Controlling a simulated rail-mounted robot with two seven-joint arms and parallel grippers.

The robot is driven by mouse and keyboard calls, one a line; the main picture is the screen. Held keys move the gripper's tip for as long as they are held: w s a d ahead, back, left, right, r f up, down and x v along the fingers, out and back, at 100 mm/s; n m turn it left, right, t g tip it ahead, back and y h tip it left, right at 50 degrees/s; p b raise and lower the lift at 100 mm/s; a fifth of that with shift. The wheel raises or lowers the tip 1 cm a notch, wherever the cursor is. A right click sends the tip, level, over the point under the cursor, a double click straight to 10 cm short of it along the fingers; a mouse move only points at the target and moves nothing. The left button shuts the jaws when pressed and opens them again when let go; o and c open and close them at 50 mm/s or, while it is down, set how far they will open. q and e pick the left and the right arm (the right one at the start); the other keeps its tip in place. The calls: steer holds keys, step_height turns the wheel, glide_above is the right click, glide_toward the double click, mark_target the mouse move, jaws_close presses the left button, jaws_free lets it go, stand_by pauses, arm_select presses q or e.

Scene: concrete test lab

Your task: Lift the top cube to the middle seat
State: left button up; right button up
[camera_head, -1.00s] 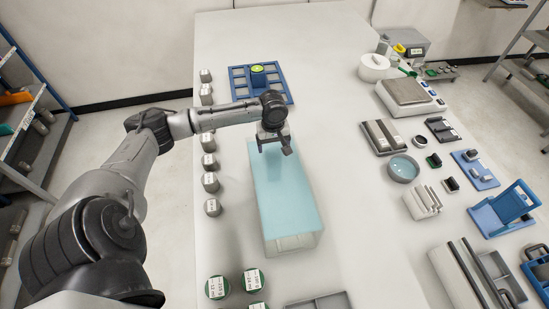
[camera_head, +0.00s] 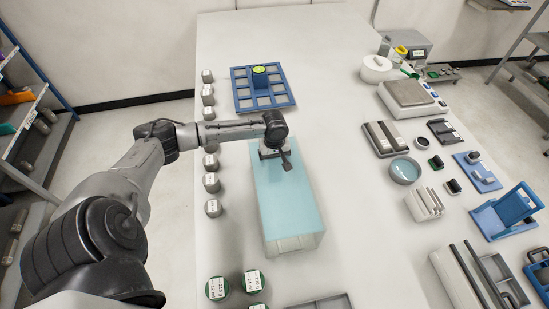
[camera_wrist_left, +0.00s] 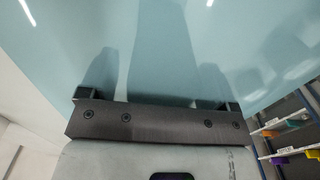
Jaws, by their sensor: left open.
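My left gripper (camera_head: 273,156) is open and empty, over the far end of a long turquoise translucent block (camera_head: 287,204). In the left wrist view its two short dark fingers (camera_wrist_left: 158,98) stand wide apart in front of the turquoise surface, which mirrors them. A blue rack (camera_head: 240,100) with a grid of pale square seats lies beyond the gripper. A dark blue piece with a yellow-green top (camera_head: 259,70) stands near its middle far part. Small grey labelled pieces line the left, the farthest one (camera_head: 207,76) topmost; which is the cube I cannot tell. My right gripper is not visible.
Green-rimmed round pieces (camera_head: 217,288) and a grey tray (camera_head: 322,302) are at the near edge. A scale (camera_head: 408,94), a round dish (camera_head: 404,170) and a blue stand (camera_head: 505,210) crowd the right. White table between block and right-hand items is clear.

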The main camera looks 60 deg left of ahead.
arm_select(q)
steer(key=shift+c, duration=0.4)
steer(key=shift+r, duration=0.1)
steer(key=c, duration=1.1)
steer(key=shift+r, duration=0.1)
